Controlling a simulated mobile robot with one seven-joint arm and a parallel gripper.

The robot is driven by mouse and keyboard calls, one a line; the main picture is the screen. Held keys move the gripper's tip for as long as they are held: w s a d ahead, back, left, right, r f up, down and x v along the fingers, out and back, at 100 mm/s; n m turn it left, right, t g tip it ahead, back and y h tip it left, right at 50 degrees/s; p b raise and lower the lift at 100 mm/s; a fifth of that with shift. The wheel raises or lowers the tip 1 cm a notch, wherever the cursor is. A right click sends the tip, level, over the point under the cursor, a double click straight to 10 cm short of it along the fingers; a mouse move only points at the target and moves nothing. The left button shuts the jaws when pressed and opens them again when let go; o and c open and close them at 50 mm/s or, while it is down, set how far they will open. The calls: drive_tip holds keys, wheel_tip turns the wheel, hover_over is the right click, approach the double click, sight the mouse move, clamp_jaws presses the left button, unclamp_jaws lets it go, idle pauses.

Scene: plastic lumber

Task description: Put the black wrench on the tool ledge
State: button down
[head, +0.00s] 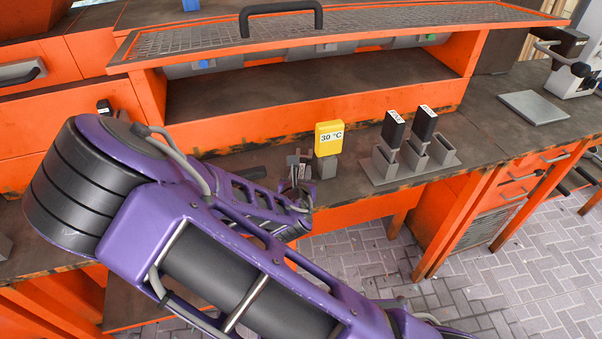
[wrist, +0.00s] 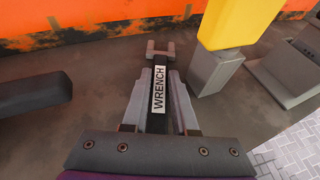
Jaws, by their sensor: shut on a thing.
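The black wrench (wrist: 159,92) lies between my gripper's fingers in the wrist view, with a white label reading WRENCH and a grey forked end pointing away. My gripper (wrist: 160,75) is shut on it. In the head view my gripper (head: 298,170) is over the front part of the dark workbench, left of a yellow block, and the wrench is mostly hidden. I cannot tell whether the wrench touches the bench top. Above the bench is an orange shelf with a mesh top (head: 400,26); I cannot tell for sure whether this is the tool ledge.
A yellow block marked 30 °C (head: 329,139) stands on a grey base close to my gripper's right. Two black labelled blocks (head: 394,130) stand in a grey holder (head: 410,172) farther right. A dark bar (wrist: 32,93) lies left of the gripper. A flat grey plate (head: 534,107) lies far right.

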drive_tip(key=shift+f, duration=0.2)
drive_tip(key=c, duration=0.7)
unclamp_jaws()
drive_tip(key=shift+r, duration=0.1)
drive_tip(key=shift+s+r, duration=0.1)
drive_tip(key=shift+r, duration=0.2)
